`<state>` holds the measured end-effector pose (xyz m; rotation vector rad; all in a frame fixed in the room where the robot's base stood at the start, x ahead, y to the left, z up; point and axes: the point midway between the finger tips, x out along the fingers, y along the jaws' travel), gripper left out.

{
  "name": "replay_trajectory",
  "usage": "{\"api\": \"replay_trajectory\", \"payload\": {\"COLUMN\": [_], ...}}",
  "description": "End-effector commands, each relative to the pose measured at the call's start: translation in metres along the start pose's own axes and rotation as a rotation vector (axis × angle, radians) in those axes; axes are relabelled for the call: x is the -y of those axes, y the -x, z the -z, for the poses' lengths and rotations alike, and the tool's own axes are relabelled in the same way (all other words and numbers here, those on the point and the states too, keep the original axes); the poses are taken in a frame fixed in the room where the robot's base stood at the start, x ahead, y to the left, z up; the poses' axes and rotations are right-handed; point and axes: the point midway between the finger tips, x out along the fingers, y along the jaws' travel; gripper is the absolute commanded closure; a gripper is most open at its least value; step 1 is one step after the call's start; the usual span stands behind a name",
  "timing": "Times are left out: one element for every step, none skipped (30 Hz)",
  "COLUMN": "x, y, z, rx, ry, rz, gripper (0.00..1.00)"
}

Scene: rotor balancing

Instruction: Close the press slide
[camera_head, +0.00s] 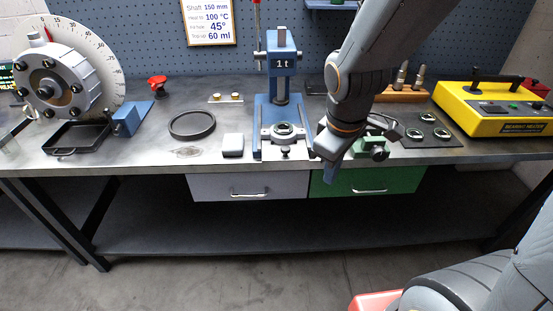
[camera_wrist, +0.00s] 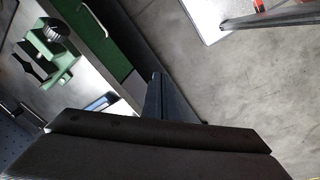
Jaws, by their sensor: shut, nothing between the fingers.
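The blue press marked "1t" (camera_head: 283,62) stands upright at the middle of the bench. Its grey slide (camera_head: 270,136) lies at the front of the press base, out in front of the ram, reaching near the bench's front edge. A dark ring-shaped part sits on the slide. My gripper (camera_head: 328,168) is shut and empty, pointing down just right of the slide at the bench's front edge, apart from the slide. In the wrist view the shut fingers (camera_wrist: 157,100) show beside the green drawer. The press slide cannot be made out clearly there.
A green fixture (camera_head: 371,144) stands close right of my gripper and also shows in the wrist view (camera_wrist: 50,47). Below are a grey drawer (camera_head: 240,187) and a green drawer (camera_head: 385,181). Open floor lies in front.

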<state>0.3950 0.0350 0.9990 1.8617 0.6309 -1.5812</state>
Motion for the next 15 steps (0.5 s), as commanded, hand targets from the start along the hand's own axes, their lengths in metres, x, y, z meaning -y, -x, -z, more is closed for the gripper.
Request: {"api": "replay_trajectory", "payload": {"x": [0.003, 0.004, 0.006, 0.007, 0.009, 0.011, 0.013, 0.015, 0.018, 0.02, 0.023, 0.027, 0.029, 0.032, 0.035], "y": [-0.001, 0.0, 0.0, 0.001, 0.001, 0.002, 0.003, 0.003, 0.004, 0.005, 0.006, 0.007, 0.008, 0.009, 0.01], "z": [0.012, 0.017, 0.025, 0.032, 0.038, 0.046, 0.052, 0.058, 0.067, 0.074, 0.08, 0.088, 0.093, 0.099, 0.106], "rx": [-0.006, -0.008, -0.011, -0.012, -0.013, -0.013, -0.012, -0.01, -0.008, -0.004, -0.001, 0.005, 0.011, 0.016, 0.025], "ry": [0.17, 0.282, 0.427, 0.537, 0.647, 0.792, 0.902, 1.01, 1.155, 1.263, 1.368, 1.504, 1.602, 1.693, 1.806], "rz": [-0.013, -0.022, -0.034, -0.044, -0.054, -0.068, -0.078, -0.089, -0.105, -0.117, -0.129, -0.144, -0.156, -0.167, -0.182], "gripper": [1.0, 1.0, 1.0, 1.0, 1.0, 1.0, 1.0, 1.0, 1.0, 1.0, 1.0, 1.0, 1.0, 1.0, 1.0]}}
